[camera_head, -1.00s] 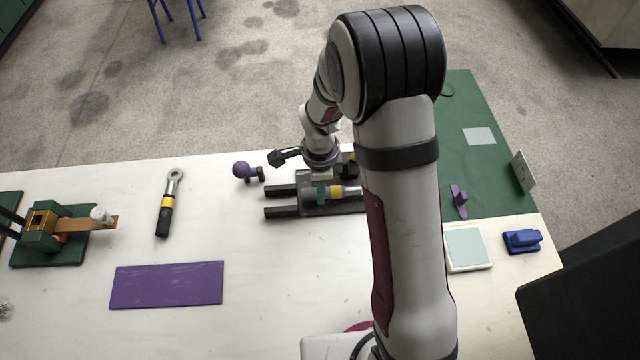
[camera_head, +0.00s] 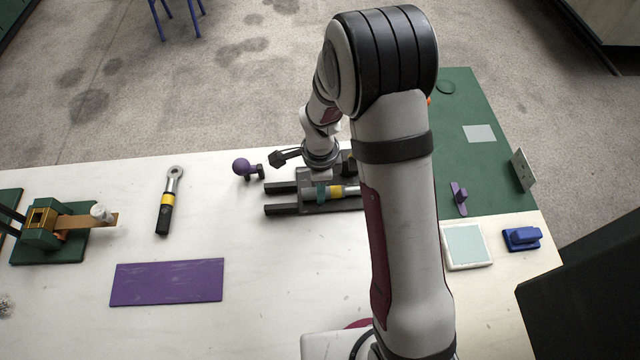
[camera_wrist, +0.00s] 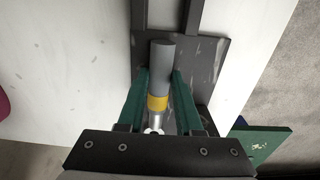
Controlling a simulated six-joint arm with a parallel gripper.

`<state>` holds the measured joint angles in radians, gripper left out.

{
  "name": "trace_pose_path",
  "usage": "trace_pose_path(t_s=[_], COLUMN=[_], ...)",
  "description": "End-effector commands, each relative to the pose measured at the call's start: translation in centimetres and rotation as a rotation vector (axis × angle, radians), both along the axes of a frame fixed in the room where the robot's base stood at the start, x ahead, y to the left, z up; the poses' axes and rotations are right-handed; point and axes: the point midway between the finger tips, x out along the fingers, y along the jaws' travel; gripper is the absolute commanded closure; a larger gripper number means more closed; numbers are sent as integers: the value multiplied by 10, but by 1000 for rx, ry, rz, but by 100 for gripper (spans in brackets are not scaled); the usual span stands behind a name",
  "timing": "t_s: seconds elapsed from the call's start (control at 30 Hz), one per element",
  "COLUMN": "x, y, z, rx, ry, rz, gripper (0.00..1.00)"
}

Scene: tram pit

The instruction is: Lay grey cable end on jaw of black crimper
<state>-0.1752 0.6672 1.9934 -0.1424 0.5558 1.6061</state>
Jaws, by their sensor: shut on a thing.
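The grey cable end (camera_wrist: 162,62) is a short thick grey cylinder with a yellow band (camera_wrist: 157,103) and a silver lug (camera_wrist: 154,126). My gripper (camera_wrist: 159,90) is shut on it, with one green finger along each side. In the head view my gripper (camera_head: 321,191) points down over the black crimper. The black crimper (camera_head: 284,209) lies flat with two parallel bars reaching left. In the wrist view its dark plate (camera_wrist: 210,62) is beneath the cable end. I cannot tell whether the cable end touches it. My arm hides the crimper's right part in the head view.
A purple ball-ended piece (camera_head: 241,167) stands just left of the crimper. A ring-ended tool with a yellow band (camera_head: 167,205) and a purple mat (camera_head: 167,282) lie farther left. A green mat (camera_head: 490,170) covers the right side. The white table is clear in front of the crimper.

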Motion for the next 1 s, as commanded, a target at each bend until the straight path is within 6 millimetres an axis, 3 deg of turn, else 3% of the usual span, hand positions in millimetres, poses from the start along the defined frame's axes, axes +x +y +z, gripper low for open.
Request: trace_pose_path(t_s=[0.03, 0.23, 0.57, 0.67, 1.0], x=[0, 0, 0, 1, 1], y=[0, 0, 0, 0, 0], z=[-1, 0, 4, 20, 119], rx=[0, 0, 0, 0, 1], ry=[0, 0, -1, -3, -6], rz=[0, 0, 1, 1, 1], gripper=[64, 31, 31, 31, 31])
